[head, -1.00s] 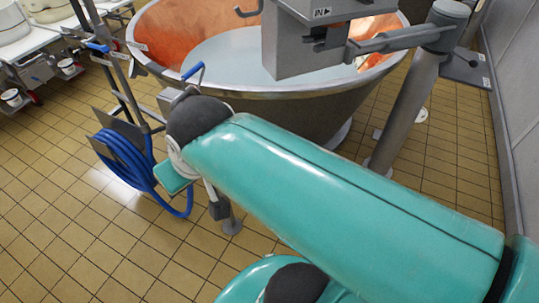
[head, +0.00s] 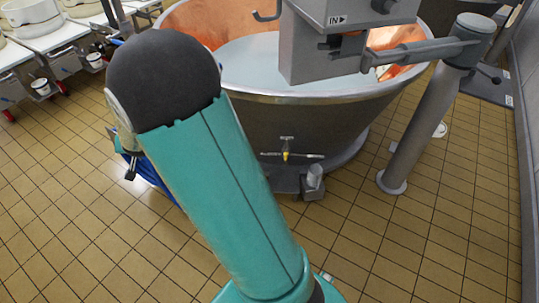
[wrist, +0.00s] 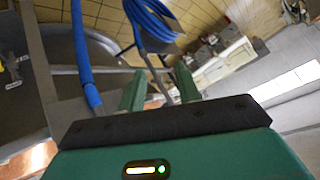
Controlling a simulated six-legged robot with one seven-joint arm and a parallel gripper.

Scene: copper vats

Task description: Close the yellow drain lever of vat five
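A large vat (head: 330,125) with a steel outside and copper inside holds pale liquid in the head view. A small yellow lever (head: 286,156) sits low on its front, by a thin horizontal bar and a grey outlet. No vat number is readable. My gripper (wrist: 160,85) shows in the wrist view with two green fingers apart and nothing clearly held between them. In the head view my raised arm hides most of the gripper, which is left of the lever and well apart from it.
A coiled blue hose (wrist: 150,20) and metal frame are near my gripper. White tables (head: 50,45) stand far left. Tiled floor (head: 400,250) is clear at right.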

